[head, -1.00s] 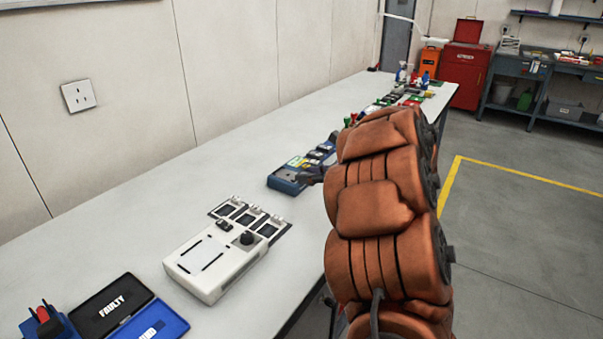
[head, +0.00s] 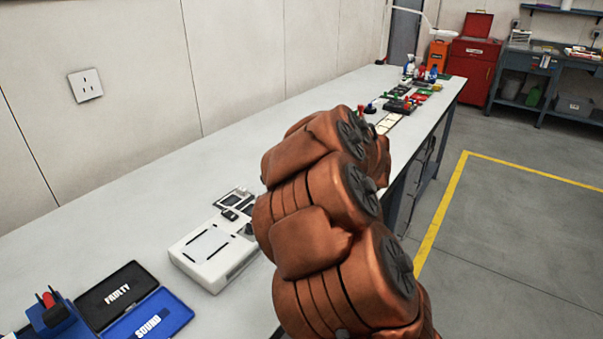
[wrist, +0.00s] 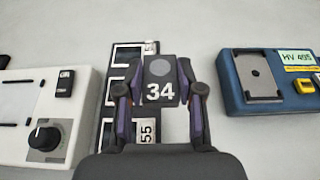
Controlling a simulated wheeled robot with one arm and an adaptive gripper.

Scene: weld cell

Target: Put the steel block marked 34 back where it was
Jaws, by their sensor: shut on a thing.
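The steel block marked 34 (wrist: 160,92) is between the fingers of my gripper (wrist: 158,72) in the wrist view, its number facing the camera. My gripper is shut on it. Below it lies a dark board with white-framed slots (wrist: 128,55), and two labels reading 55 show beside the slots, one above and one below the block in the picture. I cannot tell whether the block touches the board. In the head view the same board (head: 236,198) is partly visible, and my arm hides the gripper and the block.
A white device with a black knob (wrist: 45,139) stands left of the board, close to it. A blue unit labelled HV 495 (wrist: 233,92) stands to the right. In the head view, FAULTY (head: 118,297) and SOUND (head: 150,318) trays lie at the near end of the bench.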

